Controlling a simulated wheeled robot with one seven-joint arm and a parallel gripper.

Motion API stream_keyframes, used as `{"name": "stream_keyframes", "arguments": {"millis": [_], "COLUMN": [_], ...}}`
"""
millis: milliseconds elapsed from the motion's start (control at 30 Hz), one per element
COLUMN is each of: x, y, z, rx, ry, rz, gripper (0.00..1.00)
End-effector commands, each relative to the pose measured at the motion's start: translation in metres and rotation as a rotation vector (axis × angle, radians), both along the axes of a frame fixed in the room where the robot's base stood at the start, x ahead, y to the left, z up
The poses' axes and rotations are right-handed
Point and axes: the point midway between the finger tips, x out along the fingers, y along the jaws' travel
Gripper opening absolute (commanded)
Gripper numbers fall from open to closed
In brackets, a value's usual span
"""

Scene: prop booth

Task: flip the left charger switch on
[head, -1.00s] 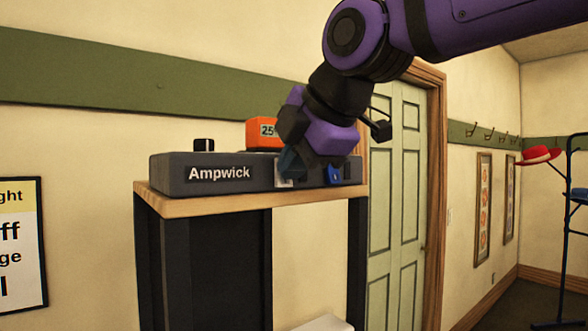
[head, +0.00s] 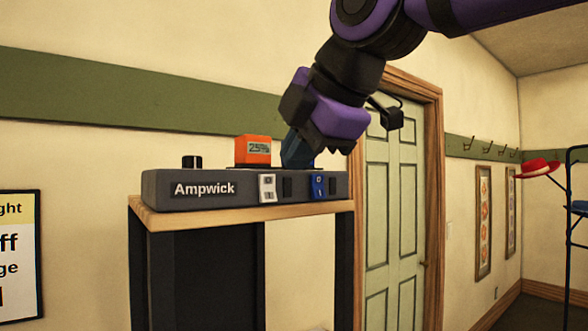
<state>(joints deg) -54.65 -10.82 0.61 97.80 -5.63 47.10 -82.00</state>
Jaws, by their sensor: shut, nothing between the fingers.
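The dark grey Ampwick charger (head: 218,199) sits on a wooden-topped stand. Its front carries two switches: a white left switch (head: 267,188) and a blue right switch (head: 318,187). The blue one shows two small marks; the exact tilt of either rocker is too small to tell. An orange block with a small display reading about 25% (head: 253,150) stands on the charger's top.
A black knob (head: 192,162) stands on the charger's left top. The wooden stand top (head: 240,212) runs under the charger. A green door (head: 393,190) is behind to the right. A poster (head: 15,250) hangs at the left, and a rack with a red hat (head: 537,168) stands far right.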

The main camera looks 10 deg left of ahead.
Motion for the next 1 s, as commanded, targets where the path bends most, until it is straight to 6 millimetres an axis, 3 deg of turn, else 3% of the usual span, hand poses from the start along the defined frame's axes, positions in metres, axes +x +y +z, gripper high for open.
{"name": "stream_keyframes", "arguments": {"millis": [300, 500, 1000], "x": [-0.024, -0.033, -0.035], "y": [-0.029, -0.039, -0.041], "z": [0.039, 0.053, 0.054], "rx": [0.001, 0.000, -0.006], "ry": [0.000, 0.000, 0.004], "rz": [-0.001, 0.000, -0.001], "gripper": [0.00, 0.00, 0.00]}}
